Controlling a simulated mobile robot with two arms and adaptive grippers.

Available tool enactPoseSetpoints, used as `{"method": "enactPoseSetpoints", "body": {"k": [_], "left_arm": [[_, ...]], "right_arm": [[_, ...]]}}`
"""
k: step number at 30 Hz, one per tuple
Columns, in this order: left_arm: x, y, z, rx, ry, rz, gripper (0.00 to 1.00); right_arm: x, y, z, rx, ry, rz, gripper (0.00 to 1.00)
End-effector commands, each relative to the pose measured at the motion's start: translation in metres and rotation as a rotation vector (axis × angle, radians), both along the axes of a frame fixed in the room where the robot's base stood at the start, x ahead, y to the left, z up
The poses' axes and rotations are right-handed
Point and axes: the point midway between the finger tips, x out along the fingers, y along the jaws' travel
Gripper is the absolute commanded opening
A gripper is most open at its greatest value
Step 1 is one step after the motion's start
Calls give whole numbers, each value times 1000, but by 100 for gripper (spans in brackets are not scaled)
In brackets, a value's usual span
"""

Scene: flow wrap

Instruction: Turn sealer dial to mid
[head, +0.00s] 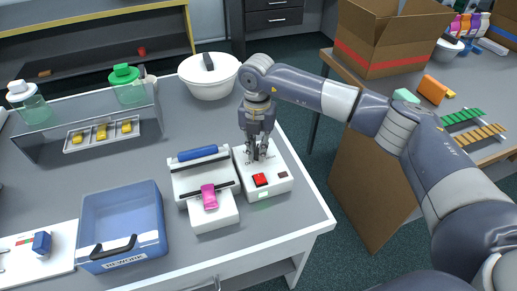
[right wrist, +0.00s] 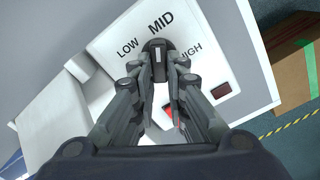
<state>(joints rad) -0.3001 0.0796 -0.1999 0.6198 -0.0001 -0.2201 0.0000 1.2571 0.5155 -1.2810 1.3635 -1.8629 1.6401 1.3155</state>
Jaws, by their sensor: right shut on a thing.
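The sealer control box (head: 277,182) is white and sits on the grey bench, with a red button (head: 260,179) on top. In the right wrist view the black dial (right wrist: 155,47) sits below the printed labels LOW, MID and HIGH. Its long body points about at MID. My right gripper (head: 257,155) reaches down to the box from above. In the right wrist view its fingers (right wrist: 158,68) are on both sides of the dial, shut on it. They partly hide the dial and the red button. My left gripper is out of view.
The sealer (head: 204,178) with a blue roller and a pink packet (head: 209,196) stands left of the box. A blue bin (head: 122,215), a white bowl (head: 209,82) and a tray of yellow pieces (head: 75,148) share the bench. The bench's right edge is close to the box.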

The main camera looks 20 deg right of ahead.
Motion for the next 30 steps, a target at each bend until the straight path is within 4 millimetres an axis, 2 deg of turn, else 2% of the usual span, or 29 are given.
{"method": "enactPoseSetpoints", "body": {"k": [10,26,27,29,30], "left_arm": [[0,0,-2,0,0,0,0],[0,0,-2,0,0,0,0],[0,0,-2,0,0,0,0],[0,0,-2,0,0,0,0],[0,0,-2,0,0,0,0]], "right_arm": [[5,1,4,2,-12,-131,0],[5,0,5,2,-14,-151,0],[5,0,5,2,-14,-151,22],[5,0,4,2,-13,-150,33],[4,0,4,1,-11,-150,33]]}}
